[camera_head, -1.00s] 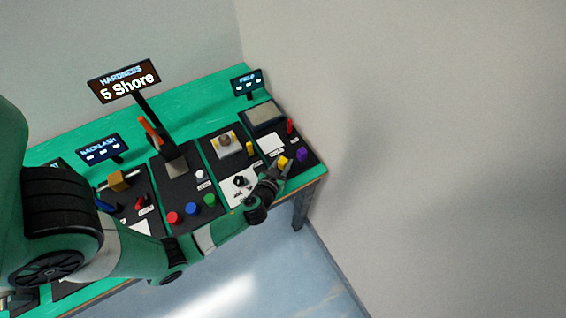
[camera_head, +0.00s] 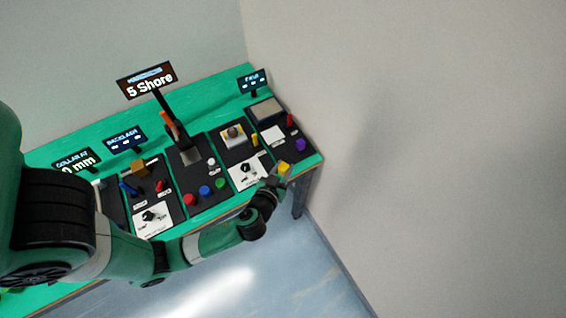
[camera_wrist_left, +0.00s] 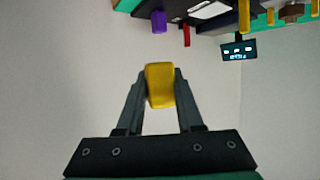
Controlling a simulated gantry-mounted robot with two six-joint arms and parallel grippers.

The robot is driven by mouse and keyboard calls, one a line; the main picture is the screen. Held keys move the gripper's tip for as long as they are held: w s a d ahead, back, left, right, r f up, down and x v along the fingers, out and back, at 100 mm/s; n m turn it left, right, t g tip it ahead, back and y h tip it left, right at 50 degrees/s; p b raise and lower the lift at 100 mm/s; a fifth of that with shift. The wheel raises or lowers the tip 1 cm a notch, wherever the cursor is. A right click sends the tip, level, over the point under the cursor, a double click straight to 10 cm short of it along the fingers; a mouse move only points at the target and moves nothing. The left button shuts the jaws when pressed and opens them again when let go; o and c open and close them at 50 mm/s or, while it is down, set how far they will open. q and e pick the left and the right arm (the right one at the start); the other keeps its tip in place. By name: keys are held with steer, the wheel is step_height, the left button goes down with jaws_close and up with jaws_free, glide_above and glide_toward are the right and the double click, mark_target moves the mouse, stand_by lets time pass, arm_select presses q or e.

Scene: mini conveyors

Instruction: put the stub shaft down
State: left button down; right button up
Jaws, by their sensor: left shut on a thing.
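The stub shaft appears as a short yellow piece (camera_wrist_left: 160,85) held upright between the fingers in the left wrist view. My left gripper (camera_wrist_left: 160,95) is shut on it. In the head view the yellow piece (camera_head: 283,168) shows small at the tip of my left gripper (camera_head: 279,176), by the front edge of the bench near its right end. In the wrist view the held piece is apart from the bench, with bare wall behind it. My right gripper is not in view.
The green bench (camera_head: 220,205) carries black station panels with knobs and signs. A purple knob-like piece (camera_head: 300,144) and a red piece (camera_head: 290,120) stand close to the gripper. A pale pad (camera_head: 272,135) lies nearby. Floor is open in front.

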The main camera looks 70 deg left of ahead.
arm_select(q)
steer(key=shift+s+d+r, duration=0.15)
steer(key=shift+d+r, duration=0.1)
steer(key=shift+d, duration=0.15)
steer(key=shift+a, duration=0.1)
steer(key=shift+w+r, duration=0.2)
steer(key=shift+w, duration=0.1)
steer(key=w+d+r+m+t+h, duration=0.2)
steer(key=w+d+m+h, duration=0.25)
steer(key=d, duration=0.25)
steer(key=w+d+r+m+t+h, duration=0.1)
steer(key=w+d+m+t+h, duration=0.15)
steer(key=d+m+h, duration=0.35)
steer(key=s+r+p, duration=0.3)
steer(key=r+p, duration=0.6)
steer(key=p, duration=0.1)
steer(key=s+d+r+n+y+p, duration=0.1)
steer(key=s+r+p, duration=0.2)
steer(key=r+p, duration=0.6)
steer(key=shift+s+d+r+p, duration=0.3)
steer(key=shift+r+p, duration=0.05)
steer(key=shift+p, duration=0.8)
